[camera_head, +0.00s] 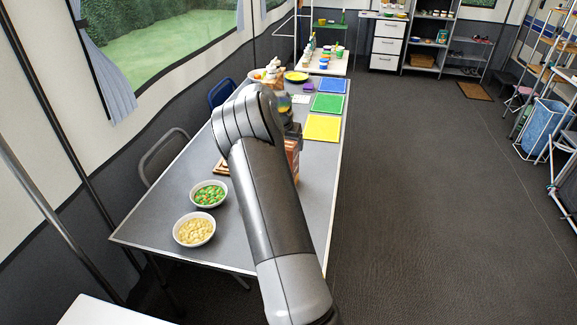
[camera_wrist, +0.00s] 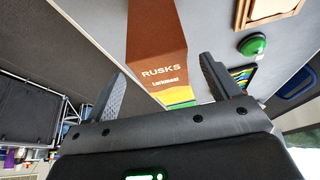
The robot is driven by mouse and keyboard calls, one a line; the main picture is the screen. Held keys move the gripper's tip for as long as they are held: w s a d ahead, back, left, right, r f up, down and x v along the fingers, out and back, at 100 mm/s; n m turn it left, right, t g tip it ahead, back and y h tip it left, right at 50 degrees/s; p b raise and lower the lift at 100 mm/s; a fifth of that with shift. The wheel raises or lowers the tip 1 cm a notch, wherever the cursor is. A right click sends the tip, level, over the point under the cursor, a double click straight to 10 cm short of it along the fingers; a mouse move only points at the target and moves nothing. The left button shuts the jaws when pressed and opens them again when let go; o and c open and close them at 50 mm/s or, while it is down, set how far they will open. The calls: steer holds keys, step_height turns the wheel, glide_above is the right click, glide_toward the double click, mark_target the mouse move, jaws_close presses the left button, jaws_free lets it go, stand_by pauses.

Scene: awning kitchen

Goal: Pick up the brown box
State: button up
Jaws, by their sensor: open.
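The brown box (camera_wrist: 157,38), printed "RUSKS", stands out in the wrist view with a yellow and green band near its lower end. My gripper (camera_wrist: 163,66) is open, with one finger on each side of the box in the picture. I cannot tell whether either finger touches it. In the head view the brown box (camera_head: 294,152) is on the grey table, mostly hidden behind my arm. My gripper is largely hidden there too.
Bowls of green-and-orange food (camera_head: 208,194) and pale food (camera_head: 194,229) stand on the near left of the table (camera_head: 150,222). Yellow (camera_head: 322,128), green (camera_head: 327,103) and blue (camera_head: 332,85) mats lie beyond. A green round object (camera_wrist: 253,45) and wooden tray (camera_wrist: 266,12) lie beside the box.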

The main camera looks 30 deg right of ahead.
steer(key=x, duration=0.4)
steer(key=shift+w+d+f, duration=0.25)
steer(key=shift+w, duration=0.1)
steer(key=c, duration=1.5)
